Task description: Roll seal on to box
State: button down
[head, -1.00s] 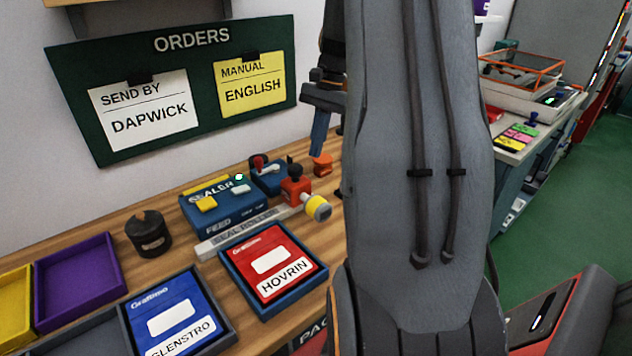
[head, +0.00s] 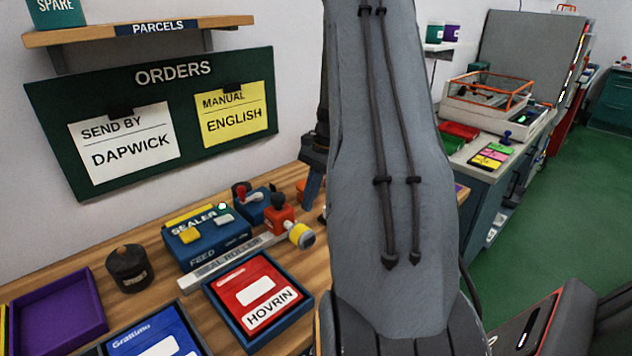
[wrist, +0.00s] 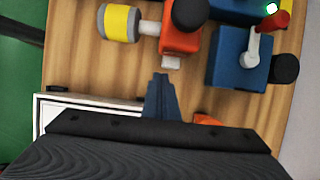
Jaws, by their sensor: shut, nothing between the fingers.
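The seal roller (head: 300,234), with an orange body, black knob and yellow roll, sits at the right end of the strip marked SEAL ROLLER (head: 228,262). In the wrist view its yellow roll (wrist: 121,23) and orange body (wrist: 180,38) show at the top. My gripper (wrist: 160,78) is shut and empty, its blue fingertips just below the orange body in that view, apart from it. In the head view my arm hides part of the gripper (head: 310,190). A red box marked HOVRIN (head: 250,290) lies in a blue tray (head: 224,322). A blue box (head: 150,335) is partly cut off.
A blue SEALER unit (head: 208,238) and a blue device with a red-knobbed lever (head: 252,207) stand close to the roller. A black pot (head: 129,268) and purple tray (head: 58,308) are to the left. The orders board (head: 172,120) reads DAPWICK and ENGLISH.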

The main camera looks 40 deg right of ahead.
jog(key=shift+a+r+p, duration=0.2)
jog(key=shift+a+p, duration=0.2)
jog(key=shift+a, duration=1.1)
jog(key=a+p, duration=0.4)
jog(key=a, duration=2.3)
jog(key=shift+a, duration=0.15)
jog(key=shift+d, duration=0.6)
jog(key=d+p, duration=0.1)
jog(key=d, duration=0.1)
jog(key=shift+d, duration=0.4)
jog(key=b+v, duration=0.2)
jog(key=v, duration=0.8)
